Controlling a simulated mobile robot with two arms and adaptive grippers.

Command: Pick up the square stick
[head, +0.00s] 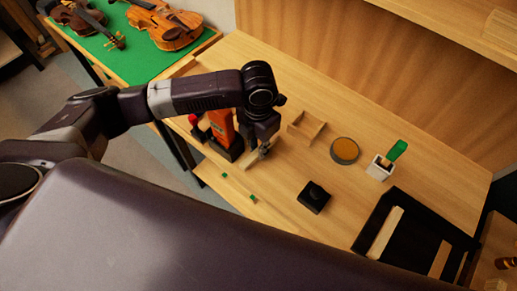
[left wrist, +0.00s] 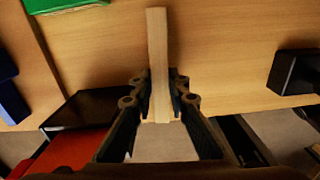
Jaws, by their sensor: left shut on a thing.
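The square stick (left wrist: 157,45) is a pale, straight wooden bar with flat sides. In the left wrist view it stands lengthwise between the fingers of my left gripper (left wrist: 158,88), which are shut on it, and its far end sticks out past them. In the head view my left gripper (head: 264,150) is low over the bench, and part of the pale stick (head: 250,161) shows beside its fingers. I cannot tell whether the stick touches the bench top. My right gripper is not in view.
An orange and black device (head: 222,127) stands close left of the gripper. A wooden tray (head: 306,127), round tin (head: 344,150), white holder (head: 380,168) and black block (head: 314,197) lie to the right. Violins (head: 168,28) rest on a green mat (head: 120,58).

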